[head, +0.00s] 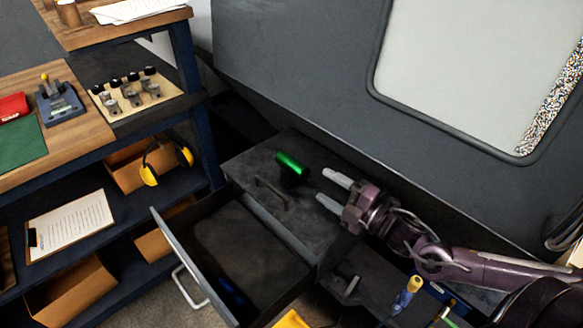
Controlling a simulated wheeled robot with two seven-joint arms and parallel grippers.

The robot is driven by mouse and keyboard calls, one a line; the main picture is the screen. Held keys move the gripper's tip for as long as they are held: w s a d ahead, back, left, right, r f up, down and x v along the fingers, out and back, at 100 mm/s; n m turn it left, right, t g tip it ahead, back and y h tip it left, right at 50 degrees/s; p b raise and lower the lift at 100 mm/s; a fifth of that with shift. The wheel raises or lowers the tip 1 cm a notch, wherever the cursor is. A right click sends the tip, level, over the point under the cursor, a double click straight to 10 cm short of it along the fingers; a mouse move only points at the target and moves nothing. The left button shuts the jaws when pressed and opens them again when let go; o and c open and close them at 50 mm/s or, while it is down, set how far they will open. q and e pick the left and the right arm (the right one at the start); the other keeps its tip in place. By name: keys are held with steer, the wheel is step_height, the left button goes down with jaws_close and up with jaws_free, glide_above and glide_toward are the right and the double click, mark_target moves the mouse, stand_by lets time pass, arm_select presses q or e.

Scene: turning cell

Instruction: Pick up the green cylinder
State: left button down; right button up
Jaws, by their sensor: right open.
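The green cylinder (290,161) lies on its side on the dark cabinet top (250,163), toward its back edge, a little tilted in the picture. My right gripper (328,189) comes in from the right, with its two pale fingers apart and pointing left toward the cylinder. The fingertips are to the right of and slightly below the cylinder in the picture, with a gap between them, and nothing is between the fingers. My left gripper is not in view.
An open drawer (168,237) with a blue item (230,291) inside juts out in front of the cabinet. The grey machine (290,75) rises behind it. A shelf bench with yellow earmuffs (149,174) stands at left. A yellow-handled tool (414,284) is at lower right.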

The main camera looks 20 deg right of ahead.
mark_target(305, 174)
steer(key=shift+x, duration=3.2)
steer(key=shift+s+a, duration=0.1)
steer(key=shift+c, duration=0.5)
jaws_close()
